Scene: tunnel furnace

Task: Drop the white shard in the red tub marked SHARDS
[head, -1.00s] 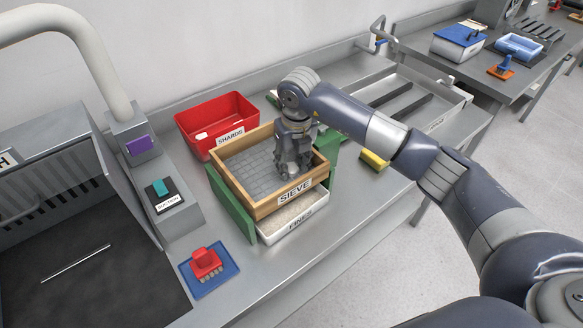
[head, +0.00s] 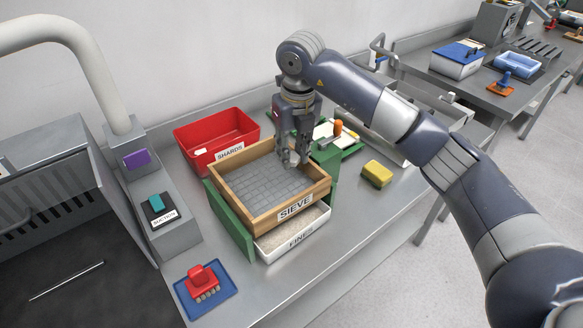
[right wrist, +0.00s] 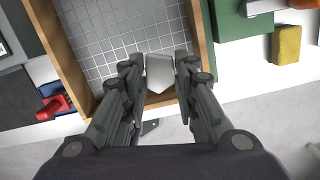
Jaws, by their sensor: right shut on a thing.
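My right gripper (head: 291,160) is over the right part of the wooden sieve (head: 249,213). In the right wrist view my right gripper (right wrist: 160,80) is shut on the white shard (right wrist: 160,72), which sits between the fingertips. In the head view the fingers hide the shard. The red tub marked SHARDS (head: 190,137) stands behind the sieve, to the left of my gripper. A small white piece (head: 201,152) shows at the tub's left side. My left gripper is not in view.
The sieve rests between green supports (head: 229,220) above a white FINES tray (head: 295,238). A yellow sponge (head: 377,174) lies to the right. A blue mat (head: 222,290) with a red brush (head: 202,280) is front left. A suction pipe (head: 95,80) rises at the left.

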